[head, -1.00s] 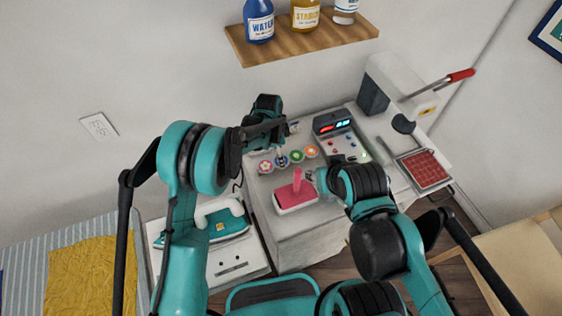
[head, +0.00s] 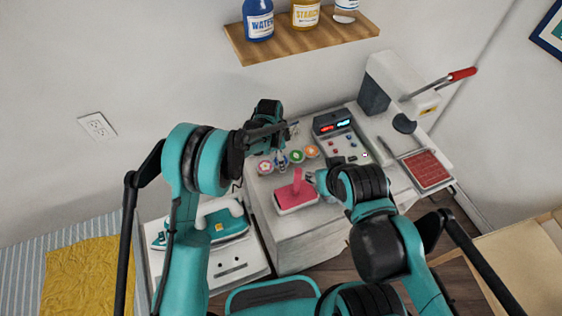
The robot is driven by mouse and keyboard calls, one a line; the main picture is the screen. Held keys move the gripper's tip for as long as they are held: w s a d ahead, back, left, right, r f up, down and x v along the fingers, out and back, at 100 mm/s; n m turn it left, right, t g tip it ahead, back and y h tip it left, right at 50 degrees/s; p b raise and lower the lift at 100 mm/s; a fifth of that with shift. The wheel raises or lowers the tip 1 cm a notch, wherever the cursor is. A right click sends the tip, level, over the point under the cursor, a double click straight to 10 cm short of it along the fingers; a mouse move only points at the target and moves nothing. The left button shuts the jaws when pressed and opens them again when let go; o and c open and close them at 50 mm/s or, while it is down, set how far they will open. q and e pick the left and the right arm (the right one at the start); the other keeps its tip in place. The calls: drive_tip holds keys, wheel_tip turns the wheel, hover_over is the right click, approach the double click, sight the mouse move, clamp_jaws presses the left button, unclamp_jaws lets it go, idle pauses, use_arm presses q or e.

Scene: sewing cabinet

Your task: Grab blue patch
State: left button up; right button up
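The blue patch (head: 282,162) is a small round piece in a row on the white cabinet top, between a pink-red patch (head: 265,167) and a green patch (head: 297,156). An orange patch (head: 312,151) ends the row. My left gripper (head: 281,153) points down right at the blue patch and partly covers it. I cannot tell whether its fingers touch or hold it. My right gripper (head: 313,178) is beside a pink block with an upright handle (head: 295,193), largely hidden by its own arm; its fingers are too small to read.
A control box with lit displays (head: 336,125) stands behind the patches. A heat press (head: 392,88) with a red-tipped lever and a red grid pad (head: 425,168) are at the right. A teal iron (head: 222,222) rests on a lower surface at left. A bottle shelf (head: 300,38) hangs above.

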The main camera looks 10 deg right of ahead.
use_arm(q)
drive_tip(key=c, duration=0.7)
drive_tip(key=shift+c, duration=0.2)
